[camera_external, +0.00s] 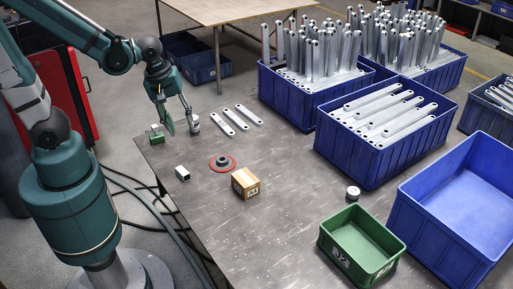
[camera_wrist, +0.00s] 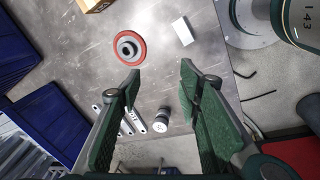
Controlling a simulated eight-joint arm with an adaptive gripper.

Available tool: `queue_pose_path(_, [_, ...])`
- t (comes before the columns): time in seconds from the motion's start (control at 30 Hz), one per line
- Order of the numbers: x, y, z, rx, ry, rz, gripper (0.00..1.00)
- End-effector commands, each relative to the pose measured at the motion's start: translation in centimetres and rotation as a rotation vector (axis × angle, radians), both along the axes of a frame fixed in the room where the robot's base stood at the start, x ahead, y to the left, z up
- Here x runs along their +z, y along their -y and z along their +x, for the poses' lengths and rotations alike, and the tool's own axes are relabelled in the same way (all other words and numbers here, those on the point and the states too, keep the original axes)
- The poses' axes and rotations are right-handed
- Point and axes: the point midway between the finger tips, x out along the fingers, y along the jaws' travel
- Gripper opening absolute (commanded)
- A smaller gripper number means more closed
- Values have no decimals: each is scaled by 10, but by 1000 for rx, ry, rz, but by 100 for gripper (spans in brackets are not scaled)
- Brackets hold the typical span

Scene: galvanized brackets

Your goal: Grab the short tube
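The short tube (camera_external: 182,173) is a small silver square piece lying on the grey table near its left edge. In the wrist view the short tube (camera_wrist: 182,31) is ahead of the fingertips, near the top. My gripper (camera_external: 181,124) is above the table's far left corner, behind the tube and apart from it. In the wrist view my gripper (camera_wrist: 160,68) is open, with green fingers well apart and nothing held between them.
A red-rimmed disc (camera_external: 222,162) and a wooden block (camera_external: 245,183) lie right of the tube. A small cylinder (camera_wrist: 162,120) and flat brackets (camera_external: 236,117) are near my gripper. Blue crates (camera_external: 370,165) stand at right, a green bin (camera_external: 335,258) in front.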

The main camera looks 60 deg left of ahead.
Motion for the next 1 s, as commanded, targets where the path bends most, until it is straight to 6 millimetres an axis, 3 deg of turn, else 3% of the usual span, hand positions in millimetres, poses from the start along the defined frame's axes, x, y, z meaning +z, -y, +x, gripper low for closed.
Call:
queue_pose_path(0.6, [-80,27,-26,490,-188,-36,35])
queue_pose_path(1.0, [-96,31,-35,603,-224,-29,35])
